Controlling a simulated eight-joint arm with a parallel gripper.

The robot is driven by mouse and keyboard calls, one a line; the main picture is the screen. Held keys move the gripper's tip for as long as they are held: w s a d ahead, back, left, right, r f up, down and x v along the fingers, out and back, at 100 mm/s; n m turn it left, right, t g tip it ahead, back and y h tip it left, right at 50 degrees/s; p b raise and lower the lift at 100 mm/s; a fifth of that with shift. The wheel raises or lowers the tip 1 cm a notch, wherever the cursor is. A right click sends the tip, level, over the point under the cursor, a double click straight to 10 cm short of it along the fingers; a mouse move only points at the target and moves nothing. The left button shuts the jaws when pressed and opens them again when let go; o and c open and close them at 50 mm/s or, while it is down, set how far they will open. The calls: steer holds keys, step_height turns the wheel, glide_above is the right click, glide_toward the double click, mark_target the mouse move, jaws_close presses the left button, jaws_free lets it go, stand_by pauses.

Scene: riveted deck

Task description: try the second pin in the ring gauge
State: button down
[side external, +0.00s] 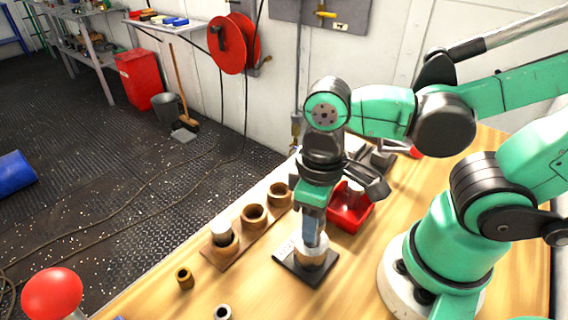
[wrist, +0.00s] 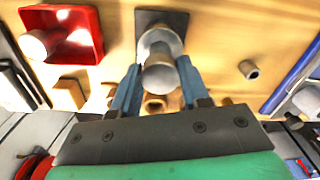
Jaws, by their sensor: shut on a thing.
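My gripper (side external: 314,238) points down over the ring gauge (side external: 309,262), which sits on a dark base plate (side external: 289,270) with a pale label. In the wrist view my gripper (wrist: 158,66) has its two blue-grey fingers on either side of a silver pin (wrist: 160,76) and is shut on it. The pin is in line with the ring gauge (wrist: 150,38) behind it. I cannot tell whether the pin's end is inside the bore. Another silver pin (side external: 220,231) stands upright in the nearest brown socket of the wooden rack (side external: 218,259). The rack's other two sockets look empty.
A red tray (side external: 347,216) stands close behind the gauge; in the wrist view it holds a pale round piece (wrist: 33,45). A brass bushing (side external: 184,278) and a grey ring (side external: 222,312) lie near the front. A red knob (side external: 52,293) is at the lower left.

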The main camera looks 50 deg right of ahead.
steer(key=shift+r, duration=0.1)
steer(key=shift+r, duration=1.6)
